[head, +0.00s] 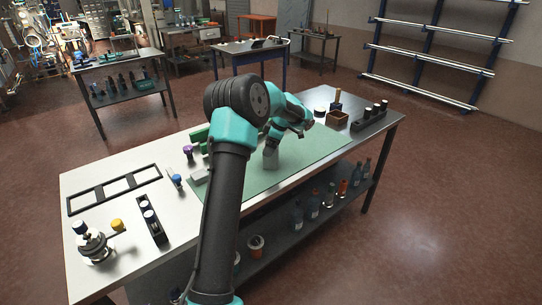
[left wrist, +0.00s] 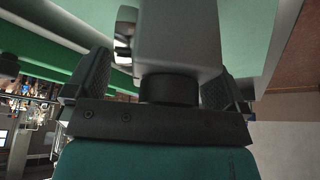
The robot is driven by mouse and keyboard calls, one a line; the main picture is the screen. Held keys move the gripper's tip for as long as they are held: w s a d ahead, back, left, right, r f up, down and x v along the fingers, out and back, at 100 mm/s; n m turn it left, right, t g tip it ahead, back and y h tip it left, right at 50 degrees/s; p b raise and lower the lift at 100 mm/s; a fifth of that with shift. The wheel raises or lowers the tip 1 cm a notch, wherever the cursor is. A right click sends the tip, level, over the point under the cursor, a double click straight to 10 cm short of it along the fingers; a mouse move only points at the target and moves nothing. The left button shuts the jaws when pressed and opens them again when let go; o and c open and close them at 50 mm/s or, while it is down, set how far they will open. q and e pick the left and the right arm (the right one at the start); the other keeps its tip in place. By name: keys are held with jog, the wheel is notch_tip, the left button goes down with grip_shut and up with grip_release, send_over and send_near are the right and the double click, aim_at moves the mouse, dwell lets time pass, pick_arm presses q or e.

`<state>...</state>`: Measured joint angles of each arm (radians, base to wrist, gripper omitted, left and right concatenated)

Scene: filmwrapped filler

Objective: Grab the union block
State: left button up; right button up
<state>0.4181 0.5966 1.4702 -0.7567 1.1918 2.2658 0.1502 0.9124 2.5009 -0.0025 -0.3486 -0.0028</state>
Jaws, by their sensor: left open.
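A grey block (head: 270,158), which looks like the union block, stands upright on the green mat (head: 310,150). In the left wrist view the grey block (left wrist: 178,35) with its dark round collar lies between the two fingers. My left gripper (head: 274,142) is at the top of the block with its jaws open around it; it also shows in the left wrist view (left wrist: 155,85). Whether a finger touches the block I cannot tell. My arm hides part of the mat and table in the head view. My right gripper is not in view.
Left of the mat are a purple-knobbed part (head: 188,150), a blue-knobbed part (head: 177,180) and a black frame (head: 115,187). A metal valve (head: 95,245) stands front left. The mat's right part is clear.

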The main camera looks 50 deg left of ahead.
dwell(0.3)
pick_arm(q)
jog(key=c, duration=1.4)
jog(key=shift+r, duration=0.1)
jog(key=shift+r, duration=0.15)
jog(key=shift+r, duration=1.4)
jog(key=shift+s+d+r, duration=0.1)
jog(key=shift+r, duration=0.15)
jog(key=s+d+r, duration=0.1)
jog(key=s+d, duration=0.9)
jog(key=d, duration=0.2)
jog(key=shift+s+r, duration=0.15)
